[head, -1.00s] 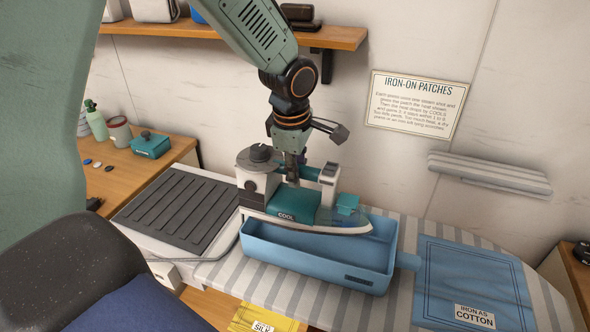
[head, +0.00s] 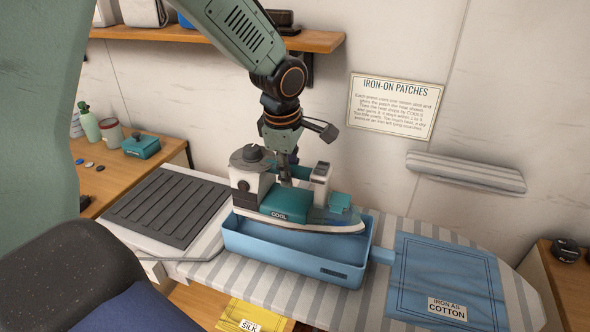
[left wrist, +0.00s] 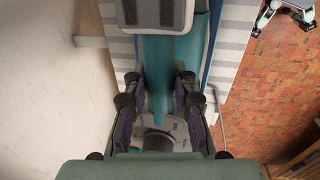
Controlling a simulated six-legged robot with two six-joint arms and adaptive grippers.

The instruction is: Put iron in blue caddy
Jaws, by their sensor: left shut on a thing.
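The iron (head: 288,206) is white and teal with a "COOL" label on its side. My left gripper (head: 287,178) is shut on its handle from above, and its fingers are partly hidden by the iron. In the left wrist view the two fingers of the gripper (left wrist: 158,110) close around the teal handle of the iron (left wrist: 168,65). The blue caddy (head: 300,260) is an open box on the striped ironing board. The iron is over the caddy's opening, its front lower edge overlapping the back rim in the picture. Whether it touches the caddy is unclear.
A dark ribbed rest pad (head: 165,207) lies left of the caddy. A blue "IRON AS COTTON" cloth (head: 450,280) lies to the right. A yellow "SILK" cloth (head: 252,316) is at the front. A shelf (head: 300,40) is above on the wall.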

